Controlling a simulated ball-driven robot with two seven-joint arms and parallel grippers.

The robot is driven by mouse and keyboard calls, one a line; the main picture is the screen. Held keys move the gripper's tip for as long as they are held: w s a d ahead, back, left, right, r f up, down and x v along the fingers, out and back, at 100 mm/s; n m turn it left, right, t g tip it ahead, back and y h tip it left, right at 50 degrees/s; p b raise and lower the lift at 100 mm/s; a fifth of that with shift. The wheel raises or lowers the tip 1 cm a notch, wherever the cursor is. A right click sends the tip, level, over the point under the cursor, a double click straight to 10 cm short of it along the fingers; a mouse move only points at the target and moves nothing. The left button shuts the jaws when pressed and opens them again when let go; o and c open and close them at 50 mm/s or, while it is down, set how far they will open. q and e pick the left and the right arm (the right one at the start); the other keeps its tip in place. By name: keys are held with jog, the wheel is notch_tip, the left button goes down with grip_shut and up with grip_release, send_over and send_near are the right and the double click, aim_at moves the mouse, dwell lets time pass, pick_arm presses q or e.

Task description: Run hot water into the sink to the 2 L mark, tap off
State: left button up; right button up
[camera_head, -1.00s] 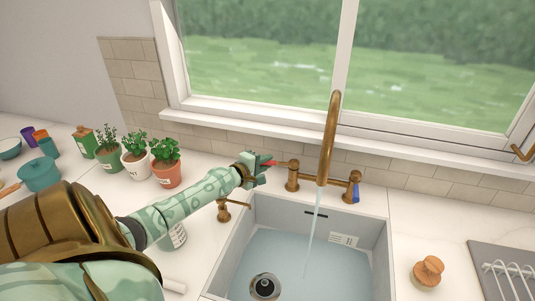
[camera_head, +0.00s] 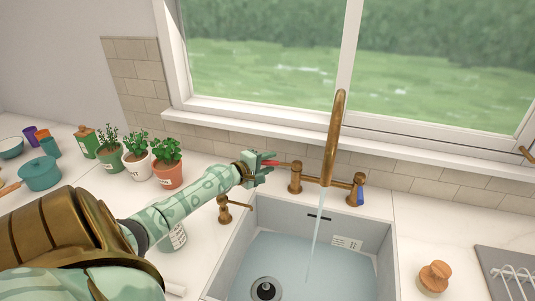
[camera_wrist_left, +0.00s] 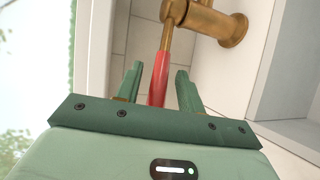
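The brass tap (camera_head: 333,140) stands behind the sink (camera_head: 382,262), with a red-marked lever (camera_head: 270,164) on the left and a blue-marked lever (camera_head: 360,194) on the right. Water (camera_head: 316,245) runs from the spout into the sink, where pale blue water (camera_head: 320,272) covers the bottom and the drain. My left gripper (camera_head: 268,163) is at the red lever. In the left wrist view its open fingers (camera_wrist_left: 158,80) stand either side of the red lever (camera_wrist_left: 160,76), with gaps.
A brass soap dispenser (camera_head: 225,208) is beneath my left forearm, left of the sink. Potted herbs (camera_head: 167,165) and a teal pot (camera_head: 40,174) stand at left. A wooden-topped brush (camera_head: 434,276) and a drying rack (camera_head: 512,278) are at right. The window sill runs behind the tap.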

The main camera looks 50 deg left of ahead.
pick_arm(q)
jog(key=shift+s, duration=0.1)
jog(key=v, duration=1.6)
jog(key=shift+p, duration=0.45)
dwell(5.8)
